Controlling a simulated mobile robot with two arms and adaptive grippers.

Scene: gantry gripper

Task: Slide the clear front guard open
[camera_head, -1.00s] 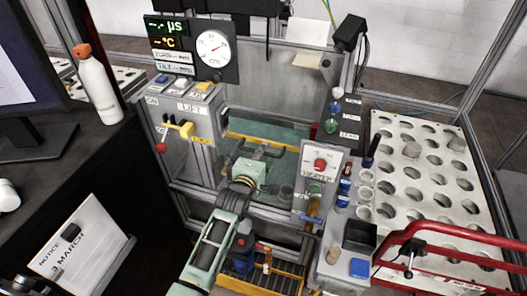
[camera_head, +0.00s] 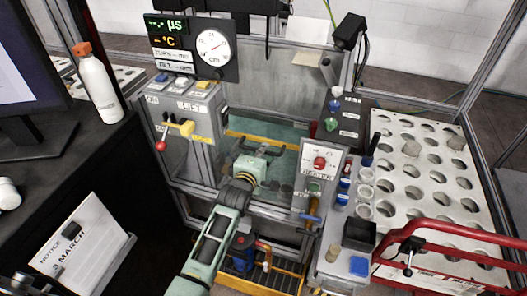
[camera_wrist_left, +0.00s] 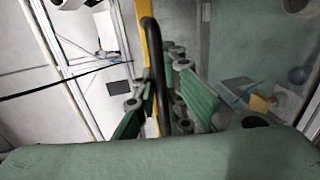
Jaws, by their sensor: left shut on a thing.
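The clear front guard shows in the head view as a see-through pane with a yellow edge strip (camera_head: 242,135) and a dark handle (camera_head: 279,151) at the middle of the machine. My left gripper (camera_head: 257,158) is at this handle, its green arm reaching up from the bottom. In the left wrist view the yellow strip (camera_wrist_left: 144,25) and the black handle (camera_wrist_left: 155,62) run between the green fingers (camera_wrist_left: 160,110). The left gripper is shut on the handle. Its fingers partly hide the handle, and the pane's outline is hard to make out. My right gripper is not in view.
A lift box (camera_head: 193,118) with a red-knobbed lever stands left of the guard. A heater panel (camera_head: 321,166) stands close to its right. A holed rack (camera_head: 425,150) and a red tubular frame (camera_head: 440,225) are further right. A dark bench (camera_head: 80,150) is at left.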

